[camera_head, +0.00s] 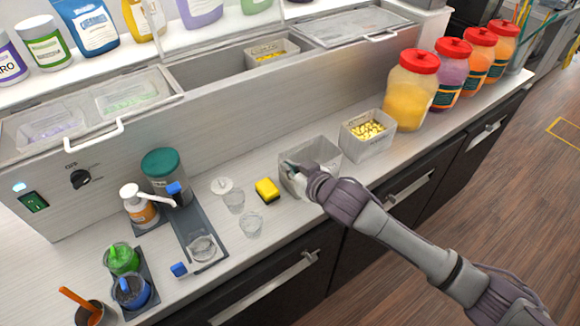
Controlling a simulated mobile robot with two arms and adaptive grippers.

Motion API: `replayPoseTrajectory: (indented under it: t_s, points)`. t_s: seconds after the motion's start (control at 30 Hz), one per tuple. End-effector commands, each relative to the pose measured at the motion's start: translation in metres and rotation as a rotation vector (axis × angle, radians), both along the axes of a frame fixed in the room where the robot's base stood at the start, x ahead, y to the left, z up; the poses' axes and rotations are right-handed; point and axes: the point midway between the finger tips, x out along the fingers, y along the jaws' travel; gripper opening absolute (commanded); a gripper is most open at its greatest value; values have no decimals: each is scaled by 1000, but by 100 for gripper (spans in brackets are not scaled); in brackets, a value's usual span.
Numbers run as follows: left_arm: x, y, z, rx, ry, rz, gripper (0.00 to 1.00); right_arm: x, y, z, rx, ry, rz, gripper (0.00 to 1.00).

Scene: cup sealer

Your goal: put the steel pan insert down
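A grey, box-shaped steel pan insert (321,153) is at the counter, left of a similar pan of yellow pieces. It looks upright and level, with its base at or very close to the countertop; a small gap cannot be ruled out. My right gripper (291,166) is at the insert's left end, at its rim. The wrist and hand hide part of the near wall and most of the fingers, so whether they are closed on the rim is not clear. My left gripper is not in view.
Right of the insert stand the pan of yellow pieces (367,135) and several red-lidded jars (411,90). Left are a yellow sponge (267,190), clear cups (251,224) and a pump bottle (138,207). The raised steel counter (215,115) is behind; the counter's front edge is close.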

Motion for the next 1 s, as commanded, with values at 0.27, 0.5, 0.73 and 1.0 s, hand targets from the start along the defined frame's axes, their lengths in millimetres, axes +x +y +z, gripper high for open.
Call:
replayPoseTrajectory:
  t_s: [0.27,0.5,0.73,1.0]
  points:
    - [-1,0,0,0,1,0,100,0,0,-1,0,1,0,31]
    - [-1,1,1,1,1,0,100,0,0,2,0,0,0,31]
    - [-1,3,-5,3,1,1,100,-19,-14,9,0,1,0,31]
    - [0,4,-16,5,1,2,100,-61,-43,30,0,0,0,31]
